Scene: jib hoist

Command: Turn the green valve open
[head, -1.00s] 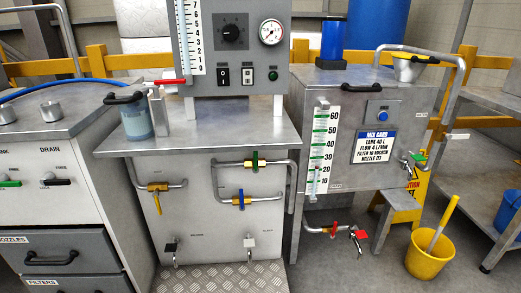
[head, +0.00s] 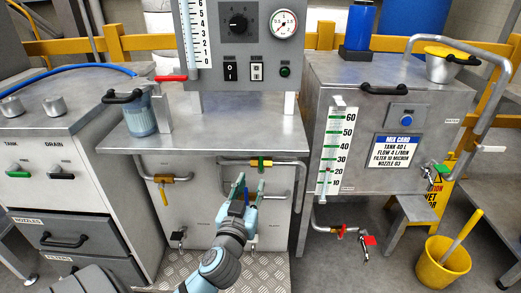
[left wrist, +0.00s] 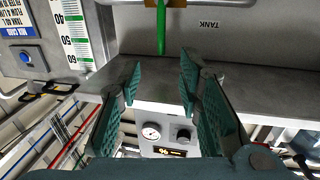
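The green valve (head: 261,163) has a brass body and a green lever on the upper pipe of the middle cabinet front. In the left wrist view its green lever (left wrist: 161,32) is at the top, sticking out from the brass body. My left gripper (head: 249,182) is just below and in front of the valve in the head view. Its fingers (left wrist: 157,82) are spread and empty, with the lever ahead of and between the tips, with no contact visible. The gripper largely hides the lower blue valve (head: 246,196). My right gripper is in no view.
A brass valve with a yellow lever (head: 163,187) sits to the left. A red-handled valve (head: 340,232) and another green-handled tap (head: 440,170) are on the mix tank (head: 330,80). A yellow bucket (head: 440,266) stands on the floor at right.

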